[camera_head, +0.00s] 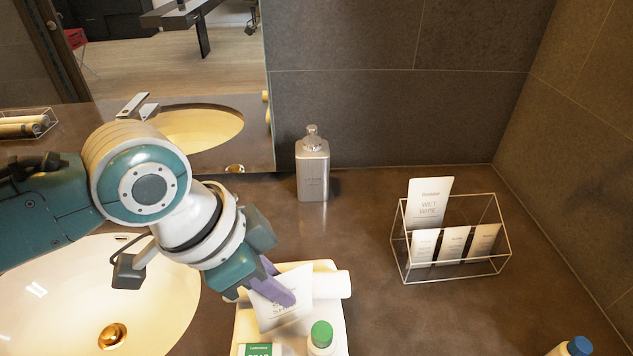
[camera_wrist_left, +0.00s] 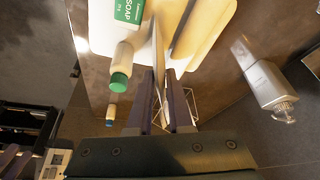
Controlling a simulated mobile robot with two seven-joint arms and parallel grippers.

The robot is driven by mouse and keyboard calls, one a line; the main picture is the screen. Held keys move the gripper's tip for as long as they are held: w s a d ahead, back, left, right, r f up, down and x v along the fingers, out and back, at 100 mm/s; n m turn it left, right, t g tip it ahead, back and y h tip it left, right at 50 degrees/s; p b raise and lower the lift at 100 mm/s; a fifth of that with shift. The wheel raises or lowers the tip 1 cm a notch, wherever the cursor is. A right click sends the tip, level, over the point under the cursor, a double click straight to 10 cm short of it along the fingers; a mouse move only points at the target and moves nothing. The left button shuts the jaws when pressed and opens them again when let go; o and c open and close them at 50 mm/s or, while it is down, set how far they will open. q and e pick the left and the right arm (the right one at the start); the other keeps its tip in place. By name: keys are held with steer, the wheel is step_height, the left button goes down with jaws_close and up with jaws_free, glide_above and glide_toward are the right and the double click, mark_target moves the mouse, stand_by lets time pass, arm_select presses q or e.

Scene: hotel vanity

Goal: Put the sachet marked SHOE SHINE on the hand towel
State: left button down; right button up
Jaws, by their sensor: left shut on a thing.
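My left gripper (camera_head: 277,287) is shut on a white sachet (camera_head: 285,315), whose print is partly covered by a finger; an S starts the lines I can make out. In the left wrist view the sachet (camera_wrist_left: 158,45) shows edge-on between the fingers (camera_wrist_left: 162,85). It is above a pale tray-like surface (camera_head: 338,335), near a rolled white hand towel (camera_head: 332,284) that lies at its back. I cannot tell whether the sachet touches anything below it. The towel also shows in the left wrist view (camera_wrist_left: 205,35). My right gripper is not in view.
A green-capped bottle (camera_head: 321,338) and a soap box (camera_head: 258,349) stand close in front of the sachet. A wire rack (camera_head: 450,273) with several sachets is at right. A metal dispenser (camera_head: 312,170) stands behind. A blue-capped bottle (camera_head: 579,346) is at front right; a basin (camera_head: 165,310) is at left.

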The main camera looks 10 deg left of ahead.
arm_select(q)
steer(key=c, duration=1.3)
jaws_free()
steer(key=shift+f, duration=0.2)
steer(key=o, duration=0.5)
steer(key=shift+c, duration=0.2)
steer(key=shift+r, duration=0.1)
